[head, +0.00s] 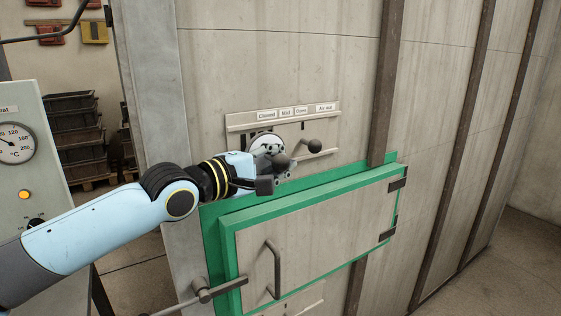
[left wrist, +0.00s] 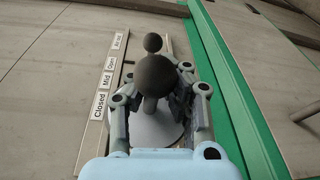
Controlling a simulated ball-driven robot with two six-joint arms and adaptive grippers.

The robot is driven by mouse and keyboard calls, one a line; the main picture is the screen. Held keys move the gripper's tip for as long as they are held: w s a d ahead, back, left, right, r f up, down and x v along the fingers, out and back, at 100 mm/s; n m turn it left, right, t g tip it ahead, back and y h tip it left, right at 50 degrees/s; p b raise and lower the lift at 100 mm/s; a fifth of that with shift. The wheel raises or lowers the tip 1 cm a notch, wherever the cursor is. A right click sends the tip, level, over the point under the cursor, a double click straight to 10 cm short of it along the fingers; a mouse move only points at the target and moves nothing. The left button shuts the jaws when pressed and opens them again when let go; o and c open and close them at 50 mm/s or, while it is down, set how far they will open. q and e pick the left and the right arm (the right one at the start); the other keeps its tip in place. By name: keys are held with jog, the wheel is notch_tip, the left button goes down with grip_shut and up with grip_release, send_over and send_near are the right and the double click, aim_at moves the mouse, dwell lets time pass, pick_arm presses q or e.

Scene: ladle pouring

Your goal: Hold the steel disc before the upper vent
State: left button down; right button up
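The steel disc (head: 266,142) is a pale round plate with a dark ball knob (head: 281,161). I cannot tell whether the disc touches the vent plate. My right gripper is not in view.
A second dark ball (head: 313,146) sticks out at the vent, right of the disc. Below is a green-framed door (head: 325,225) with a bar handle (head: 273,268) and a latch lever (head: 212,291). A gauge panel (head: 30,150) stands at the left.

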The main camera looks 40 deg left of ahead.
pick_arm(q)
jog(key=shift+d, duration=0.1)
dwell(0.4)
jog(key=s+d, duration=0.4)
jog(key=d, duration=0.7)
jog(key=shift+s, duration=0.3)
